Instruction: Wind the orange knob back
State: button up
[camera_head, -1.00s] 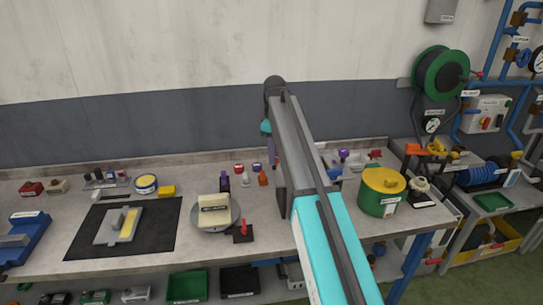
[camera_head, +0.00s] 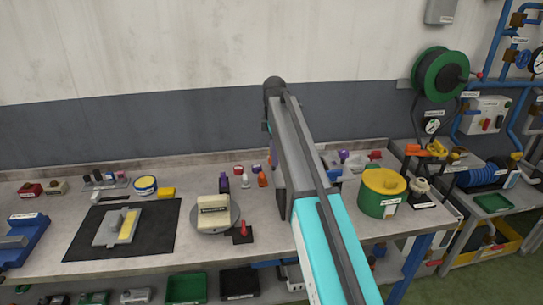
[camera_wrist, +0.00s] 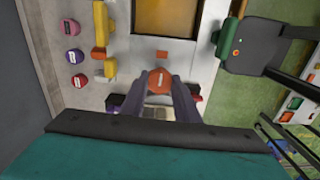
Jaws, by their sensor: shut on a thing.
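In the wrist view, a round orange knob (camera_wrist: 160,79) with a small pale label sits between the two dark fingers of my gripper (camera_wrist: 160,92). The fingers are closed against its sides. Pale and grey parts show just below the knob, between the fingers, and are too small to tell apart. In the head view my own arm crosses the middle of the picture and hides the gripper and the knob.
A green drum with a yellow top (camera_head: 382,205) stands right of my arm. A grey turntable (camera_head: 218,229) bearing a cream block (camera_head: 213,210) is left of it, with a small red lever (camera_head: 242,229) beside it. Small coloured parts stand along the back of the bench.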

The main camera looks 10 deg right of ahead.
jog(key=shift+w+a+r, duration=0.1)
jog(key=shift+a, duration=0.1)
jog(key=o, duration=1)
jog(key=shift+o, duration=0.2)
jog(key=shift+d, duration=0.1)
notch_tip(320, 180, up, 14)
jog(key=b, duration=0.2)
jog(key=shift+s+f, duration=0.2)
jog(key=shift+f, duration=0.05)
